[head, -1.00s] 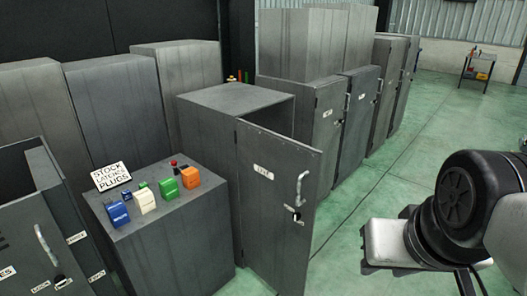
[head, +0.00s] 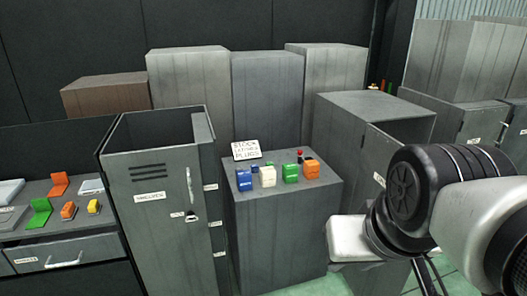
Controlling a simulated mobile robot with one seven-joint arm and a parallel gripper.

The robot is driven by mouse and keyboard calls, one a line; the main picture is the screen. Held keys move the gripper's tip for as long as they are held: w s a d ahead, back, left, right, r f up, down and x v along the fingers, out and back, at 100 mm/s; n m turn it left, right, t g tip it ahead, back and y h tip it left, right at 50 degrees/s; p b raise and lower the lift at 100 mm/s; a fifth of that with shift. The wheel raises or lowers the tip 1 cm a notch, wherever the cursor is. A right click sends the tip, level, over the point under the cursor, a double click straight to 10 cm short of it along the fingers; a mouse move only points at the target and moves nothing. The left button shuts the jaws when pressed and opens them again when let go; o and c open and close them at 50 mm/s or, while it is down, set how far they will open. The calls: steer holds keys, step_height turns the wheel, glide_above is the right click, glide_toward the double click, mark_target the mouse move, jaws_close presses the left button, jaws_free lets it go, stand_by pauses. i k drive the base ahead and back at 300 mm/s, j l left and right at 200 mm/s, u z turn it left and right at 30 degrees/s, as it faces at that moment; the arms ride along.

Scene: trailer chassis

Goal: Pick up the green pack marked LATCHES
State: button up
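A green pack (head: 290,173) stands on top of a low grey cabinet (head: 275,235) in the middle of the head view. It is between a cream pack (head: 267,177) and an orange pack (head: 311,169). A blue pack (head: 244,181) is at the left of the row. The print on the packs is too small to read. Another green object (head: 40,213) lies on the bench at the far left. My arm shows at the right, apart from the packs; I cannot make out my gripper's fingers.
A white sign (head: 246,149) stands behind the packs, with small items beside it. A tall open-topped grey cabinet (head: 160,225) stands left of the low one. A larger grey cabinet (head: 345,140) stands to the right. Green floor shows at bottom right.

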mark_target(290, 173)
steer(key=i+l, duration=0.1)
steer(key=i, duration=1.9)
steer(key=i+l+u, duration=0.15)
steer(key=i+l, duration=0.05)
